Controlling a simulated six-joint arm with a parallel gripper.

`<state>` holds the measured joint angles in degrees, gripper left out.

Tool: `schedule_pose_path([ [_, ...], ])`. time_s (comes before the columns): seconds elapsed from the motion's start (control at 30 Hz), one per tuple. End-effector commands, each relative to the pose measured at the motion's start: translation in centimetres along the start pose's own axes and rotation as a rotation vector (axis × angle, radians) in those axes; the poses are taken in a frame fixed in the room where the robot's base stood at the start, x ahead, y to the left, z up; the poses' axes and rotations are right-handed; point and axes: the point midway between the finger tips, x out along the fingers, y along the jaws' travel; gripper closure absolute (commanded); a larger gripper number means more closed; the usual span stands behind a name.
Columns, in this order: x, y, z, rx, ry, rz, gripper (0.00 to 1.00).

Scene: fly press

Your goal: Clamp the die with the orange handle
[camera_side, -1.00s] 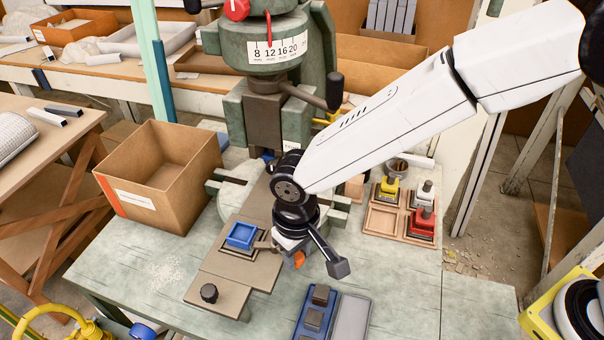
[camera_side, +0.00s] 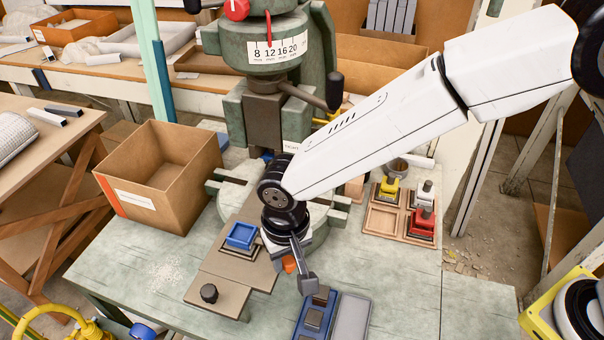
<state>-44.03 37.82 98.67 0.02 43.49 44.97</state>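A blue die (camera_side: 241,236) sits in a dark frame on the brown sliding plate (camera_side: 213,268) in front of the press. The orange handle (camera_side: 289,265) shows only in part, at the plate's right side, just below my wrist. My gripper (camera_side: 303,280) points down right beside the orange handle. One grey finger shows to the right of the handle. The other finger is hidden, so I cannot tell how far apart they are or whether they touch the handle.
A blue tray with dark blocks (camera_side: 301,330) lies at the front, close below my gripper. A wooden tray (camera_side: 381,220) with yellow, white and red dies stands at right. An open cardboard box (camera_side: 150,205) stands left.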

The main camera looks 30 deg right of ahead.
Motion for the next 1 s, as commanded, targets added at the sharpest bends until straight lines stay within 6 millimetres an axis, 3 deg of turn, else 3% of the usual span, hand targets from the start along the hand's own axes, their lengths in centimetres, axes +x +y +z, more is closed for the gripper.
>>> schedule_pose_path([
  [0.03,0.0,-0.1,-0.1,0.001,0.002,-0.002,0.44],
  [0.1,0.0,-0.1,0.0,0.0,0.001,-0.002,0.27],
  [0.57,-0.6,0.0,0.0,-0.002,0.001,-0.001,0.27],
  [1.0,-5.7,-0.1,-0.1,-0.001,0.004,-0.003,0.27],
])
